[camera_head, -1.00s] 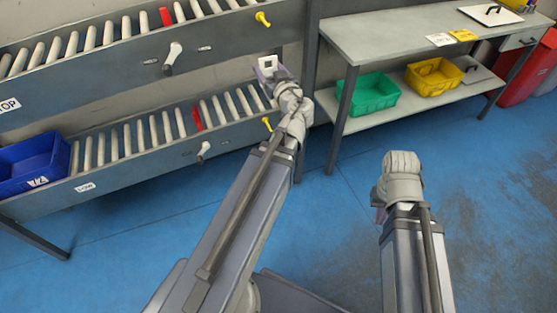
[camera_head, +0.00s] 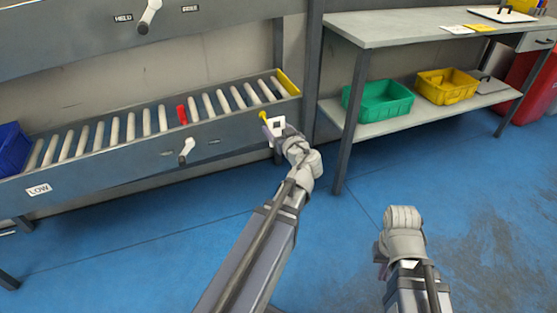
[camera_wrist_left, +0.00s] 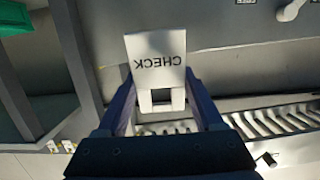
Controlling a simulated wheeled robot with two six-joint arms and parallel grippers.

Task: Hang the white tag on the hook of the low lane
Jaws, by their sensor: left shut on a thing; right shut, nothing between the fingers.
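The white tag (camera_head: 276,125) is held in my left gripper (camera_head: 271,134), in front of the right end of the low lane (camera_head: 130,158). In the left wrist view the tag (camera_wrist_left: 157,62) reads CHECK, upside down, and my left gripper (camera_wrist_left: 162,112) is shut on its end with the cut-out. The yellow hook (camera_head: 263,116) of the low lane is just left of the tag in the head view; I cannot tell whether they touch. My right gripper (camera_head: 381,262) is shut and empty over the floor at the right, its fingers mostly hidden behind the wrist.
The low lane carries rollers, a red stop (camera_head: 182,115), a white lever (camera_head: 186,150) and a LOW label (camera_head: 39,189). A blue bin (camera_head: 12,148) sits at its left end. A grey table (camera_head: 400,27) with green (camera_head: 380,98) and yellow (camera_head: 446,85) bins below stands right. A post (camera_head: 314,75) is close by.

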